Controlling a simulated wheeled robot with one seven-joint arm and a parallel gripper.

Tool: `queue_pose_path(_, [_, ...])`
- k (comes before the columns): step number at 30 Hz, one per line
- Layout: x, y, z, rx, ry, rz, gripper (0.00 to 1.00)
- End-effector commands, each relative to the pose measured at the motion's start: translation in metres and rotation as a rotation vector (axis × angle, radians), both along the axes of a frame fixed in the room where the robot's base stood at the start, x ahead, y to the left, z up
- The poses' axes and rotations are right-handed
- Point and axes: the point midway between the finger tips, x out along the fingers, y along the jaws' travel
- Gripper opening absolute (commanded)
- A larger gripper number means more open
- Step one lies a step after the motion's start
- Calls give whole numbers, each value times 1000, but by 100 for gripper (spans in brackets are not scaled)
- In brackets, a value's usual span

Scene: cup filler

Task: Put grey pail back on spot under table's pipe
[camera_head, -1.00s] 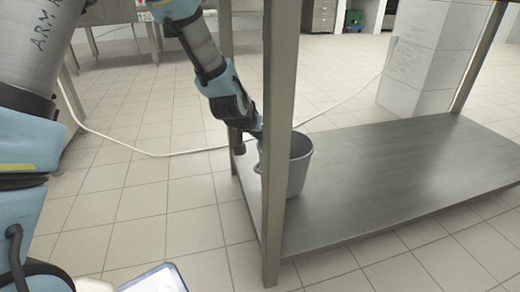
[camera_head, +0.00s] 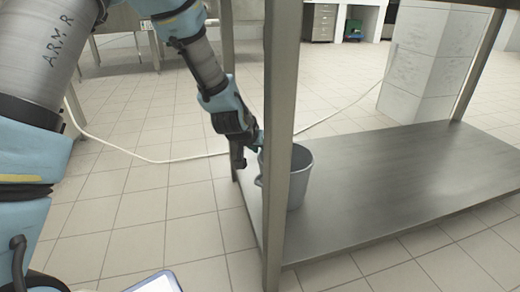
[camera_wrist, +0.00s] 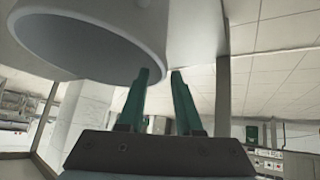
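The grey pail (camera_head: 302,180) is upright at the left end of the table's metal lower shelf, partly hidden behind the near table leg. A gap under its base cannot be made out. My gripper (camera_head: 259,144) reaches down to the left side of its rim. In the wrist view, its two green fingers (camera_wrist: 162,74) are close together, with the pail's rim between their tips, so they look shut on it. The pail (camera_wrist: 190,28) fills the upper left of that view. The pipe and the spot below it are not visible.
The metal shelf (camera_head: 400,185) is bare to the right of the pail. The near table leg (camera_head: 277,200) stands close beside the pail and arm. A white block pillar (camera_head: 420,65) stands behind the shelf, and a pale cable (camera_head: 150,160) crosses the tiled floor.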

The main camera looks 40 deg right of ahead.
Motion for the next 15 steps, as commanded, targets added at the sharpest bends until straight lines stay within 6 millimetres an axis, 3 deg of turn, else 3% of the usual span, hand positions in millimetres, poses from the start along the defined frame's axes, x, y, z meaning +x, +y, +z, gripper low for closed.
queue_pose_path(5, [-4,7,13,0,0,0,34])
queue_pose_path(15, [-25,48,67,0,-1,1,34])
